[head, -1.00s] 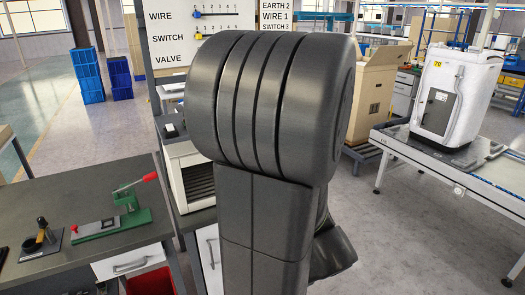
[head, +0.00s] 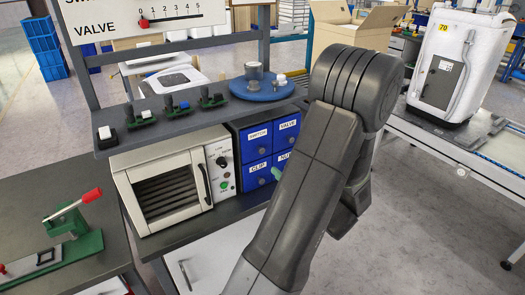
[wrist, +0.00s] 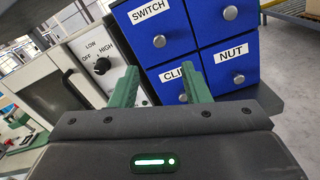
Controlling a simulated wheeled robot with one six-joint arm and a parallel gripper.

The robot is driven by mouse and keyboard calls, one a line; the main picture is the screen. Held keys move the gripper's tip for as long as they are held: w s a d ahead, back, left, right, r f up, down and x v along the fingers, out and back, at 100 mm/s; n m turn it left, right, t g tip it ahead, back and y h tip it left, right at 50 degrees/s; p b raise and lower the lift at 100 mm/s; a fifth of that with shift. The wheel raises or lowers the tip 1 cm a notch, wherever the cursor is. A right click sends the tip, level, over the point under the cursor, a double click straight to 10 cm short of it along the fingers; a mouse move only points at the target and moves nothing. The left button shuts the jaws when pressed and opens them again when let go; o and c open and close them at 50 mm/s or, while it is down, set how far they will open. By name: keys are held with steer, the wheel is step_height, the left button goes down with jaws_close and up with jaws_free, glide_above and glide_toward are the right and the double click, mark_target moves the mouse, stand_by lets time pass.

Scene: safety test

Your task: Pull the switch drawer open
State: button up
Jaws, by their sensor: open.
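The switch drawer (wrist: 150,28) is the upper left drawer of a blue cabinet with round metal knobs. It is closed, and its white SWITCH label also shows in the head view (head: 258,134). Its knob (wrist: 168,33) is visible in the wrist view. My gripper (wrist: 160,82) has two green fingers, spread apart with nothing between them. It is in front of the cabinet, below the switch drawer and near the CLIP drawer. In the head view my arm covers part of the cabinet and most of the gripper.
Valve (head: 288,126), clip (head: 257,169) and nut (wrist: 230,65) drawers share the cabinet. A shelf (head: 215,118) above holds several switches and a blue turntable (head: 262,90). A conveyor (head: 455,155) is at right.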

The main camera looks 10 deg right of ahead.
mark_target(263, 152)
steer(key=p+x, duration=0.2)
steer(key=x, duration=0.9)
steer(key=shift+w+a, duration=0.1)
steer(key=shift+w, duration=0.25)
steer(key=shift+f, duration=0.1)
jaws_close()
